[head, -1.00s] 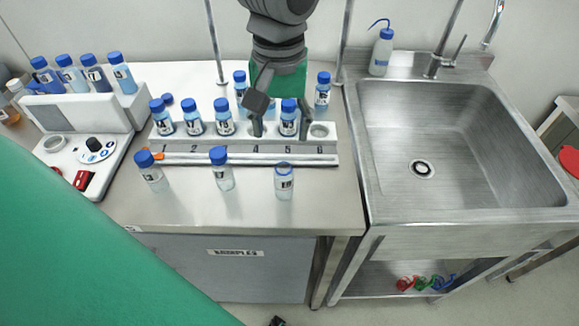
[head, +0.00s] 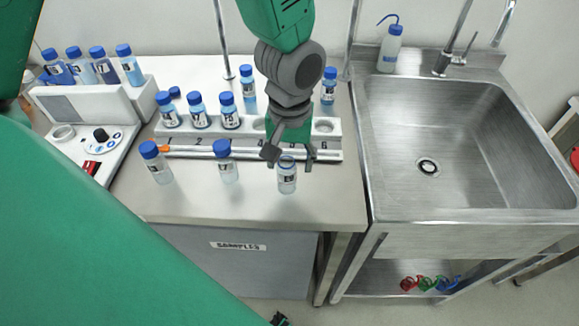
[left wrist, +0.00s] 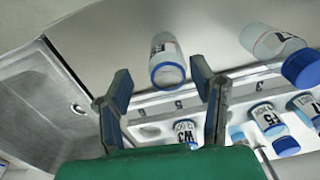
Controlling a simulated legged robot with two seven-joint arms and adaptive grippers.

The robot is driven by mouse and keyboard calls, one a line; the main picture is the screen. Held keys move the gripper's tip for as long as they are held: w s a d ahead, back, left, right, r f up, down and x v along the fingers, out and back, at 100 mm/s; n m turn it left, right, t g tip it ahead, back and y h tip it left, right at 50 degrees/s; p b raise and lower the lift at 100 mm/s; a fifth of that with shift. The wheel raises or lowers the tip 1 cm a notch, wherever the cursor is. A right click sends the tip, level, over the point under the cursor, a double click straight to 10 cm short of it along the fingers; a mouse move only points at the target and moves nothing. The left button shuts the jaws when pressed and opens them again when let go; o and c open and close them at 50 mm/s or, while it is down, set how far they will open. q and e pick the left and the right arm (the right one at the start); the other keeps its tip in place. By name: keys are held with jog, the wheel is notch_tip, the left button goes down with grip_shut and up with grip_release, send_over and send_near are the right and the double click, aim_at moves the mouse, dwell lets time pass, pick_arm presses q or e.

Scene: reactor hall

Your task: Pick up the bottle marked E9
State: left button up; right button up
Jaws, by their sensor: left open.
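A clear bottle (head: 287,178) without a solid blue cap stands upright at the front right of the bench, before the rack. It also shows in the left wrist view (left wrist: 167,62); its label seems to begin with E, but I cannot read it fully. My left gripper (head: 290,157) is open just above and behind this bottle in the head view. In the left wrist view the open fingers (left wrist: 160,88) point toward the bottle, with its near end at the gap between them. I see no grip on it.
Two capped bottles (head: 157,165) (head: 226,163) stand left of the open one. A sink (head: 430,150) is at right, a white device (head: 85,120) at left.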

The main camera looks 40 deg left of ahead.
pick_arm(q)
jog(key=shift+s+d, duration=0.1)
jog(key=shift+d, duration=0.05)
jog(key=shift+c, duration=0.8)
jog(key=c, duration=0.6)
jog(key=shift+a, duration=0.2)
jog(key=shift+c, duration=1.2)
jog(key=shift+a, duration=0.5)
